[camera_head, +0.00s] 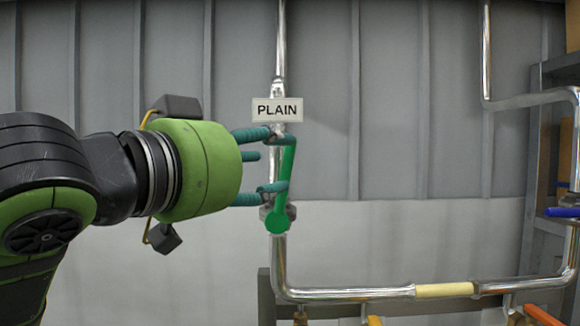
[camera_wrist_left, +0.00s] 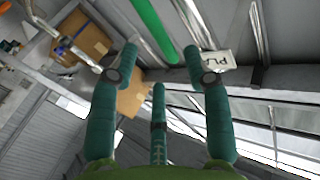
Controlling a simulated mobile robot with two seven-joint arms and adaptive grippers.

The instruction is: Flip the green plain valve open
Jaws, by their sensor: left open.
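In the left wrist view the green handle (camera_wrist_left: 152,28) lies beyond and between the spread fingers of the gripper (camera_wrist_left: 161,56). Contact cannot be told. My right gripper is out of view.
The shiny pipe (camera_head: 340,294) bends right below the valve, with a cream-yellow band (camera_head: 444,290). A blue handle (camera_head: 562,212) and an orange one (camera_head: 541,316) are at the right, near a grey shelf frame. The grey wall behind is bare.

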